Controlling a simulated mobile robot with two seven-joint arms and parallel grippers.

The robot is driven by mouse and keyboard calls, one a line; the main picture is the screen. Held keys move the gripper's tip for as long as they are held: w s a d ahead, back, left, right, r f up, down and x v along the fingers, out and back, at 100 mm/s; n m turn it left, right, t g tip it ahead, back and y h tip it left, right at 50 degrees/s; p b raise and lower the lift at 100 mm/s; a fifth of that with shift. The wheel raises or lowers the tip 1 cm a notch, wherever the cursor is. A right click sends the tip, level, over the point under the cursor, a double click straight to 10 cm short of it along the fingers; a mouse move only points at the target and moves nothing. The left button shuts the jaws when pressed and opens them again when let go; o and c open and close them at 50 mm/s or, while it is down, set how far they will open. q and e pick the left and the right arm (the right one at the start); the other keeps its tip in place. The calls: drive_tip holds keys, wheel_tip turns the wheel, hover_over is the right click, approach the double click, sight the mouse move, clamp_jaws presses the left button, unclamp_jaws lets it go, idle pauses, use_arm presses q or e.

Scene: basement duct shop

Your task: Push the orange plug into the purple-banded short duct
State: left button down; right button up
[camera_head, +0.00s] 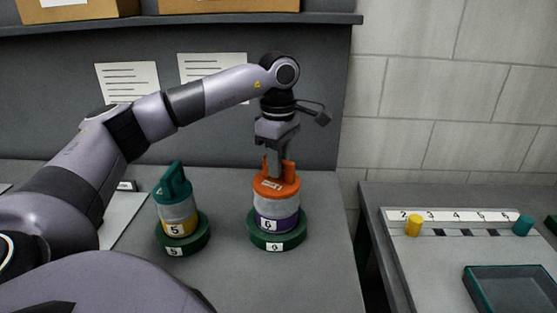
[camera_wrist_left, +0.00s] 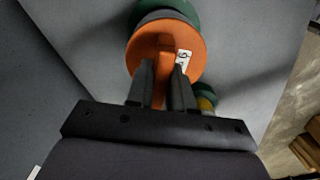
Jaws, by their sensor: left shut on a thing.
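The orange plug (camera_head: 276,186) sits at the top of the purple-banded short duct (camera_head: 277,214). The duct stands upright in a green round base (camera_head: 277,241) labelled 6. My left gripper (camera_head: 279,172) points down from above and is shut on the plug's handle. The left wrist view shows the plug (camera_wrist_left: 187,42) as an orange disc, with the fingers (camera_wrist_left: 163,85) on either side of its raised handle. The plug's rim hides the duct's opening, so how deep it sits is hard to tell. My right gripper is not in view.
A yellow-banded duct (camera_head: 179,222) with a teal plug (camera_head: 172,184) stands in a green base on the left. A separate table on the right holds a numbered rack (camera_head: 460,216) with yellow and teal pieces and a dark tray (camera_head: 508,290). A grey wall panel stands behind.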

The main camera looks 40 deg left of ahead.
use_arm(q)
drive_tip(key=c, duration=0.9)
unclamp_jaws()
wheel_tip(320, 180, up, 7)
drive_tip(key=shift+r, duration=0.1)
drive_tip(key=shift+s, duration=0.1)
